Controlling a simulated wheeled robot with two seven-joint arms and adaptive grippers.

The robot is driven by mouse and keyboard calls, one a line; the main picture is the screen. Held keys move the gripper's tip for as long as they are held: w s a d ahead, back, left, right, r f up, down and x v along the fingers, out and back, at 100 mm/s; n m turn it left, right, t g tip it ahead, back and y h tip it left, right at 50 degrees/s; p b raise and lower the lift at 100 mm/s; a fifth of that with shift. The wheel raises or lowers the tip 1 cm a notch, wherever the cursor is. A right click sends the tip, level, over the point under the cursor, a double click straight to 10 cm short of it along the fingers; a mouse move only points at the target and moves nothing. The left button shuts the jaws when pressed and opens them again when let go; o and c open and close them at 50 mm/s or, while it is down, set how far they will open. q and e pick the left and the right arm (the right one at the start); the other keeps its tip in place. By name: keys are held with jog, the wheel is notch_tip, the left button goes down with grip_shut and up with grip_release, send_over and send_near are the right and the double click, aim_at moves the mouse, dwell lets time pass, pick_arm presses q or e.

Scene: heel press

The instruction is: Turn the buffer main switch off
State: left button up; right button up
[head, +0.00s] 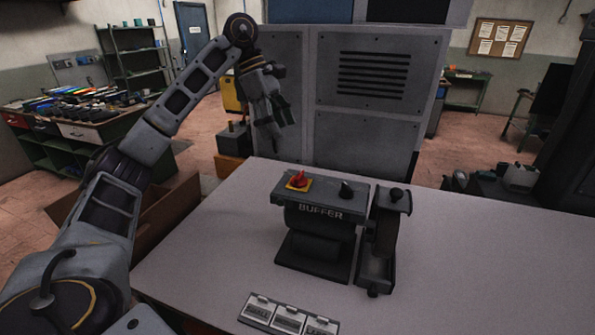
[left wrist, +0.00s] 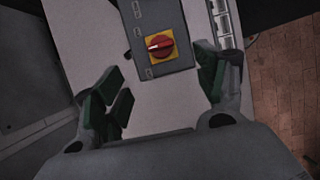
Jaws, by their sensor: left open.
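The buffer (head: 318,222) stands on the light table, dark grey with "BUFFER" on its front. Its main switch (head: 298,180) is a red rotary knob on a yellow plate, on the top panel at the left. In the left wrist view the red switch (left wrist: 159,46) shows from above, with the panel (left wrist: 146,14) around it; its small labels are too blurred to read. My left gripper (head: 272,128) is raised behind and to the left of the buffer, apart from the switch. Its fingers (left wrist: 165,92) are spread with nothing between them. My right gripper is not in view.
A black knob (head: 346,189) sits on the same panel, right of the switch. A dark lever-topped unit (head: 383,240) adjoins the buffer's right side. Labelled plates (head: 288,318) lie at the table's front. The table (head: 480,270) is clear at right. A grey cabinet (head: 370,130) stands behind.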

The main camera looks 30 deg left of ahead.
aim_at(299, 174)
pick_arm(q)
jog(key=shift+f, duration=0.1)
jog(key=shift+p+x, duration=1.15)
jog(key=shift+x, duration=5.65)
jog(key=shift+c, duration=0.4)
jog(key=c, duration=0.9)
jog(key=shift+c, duration=0.2)
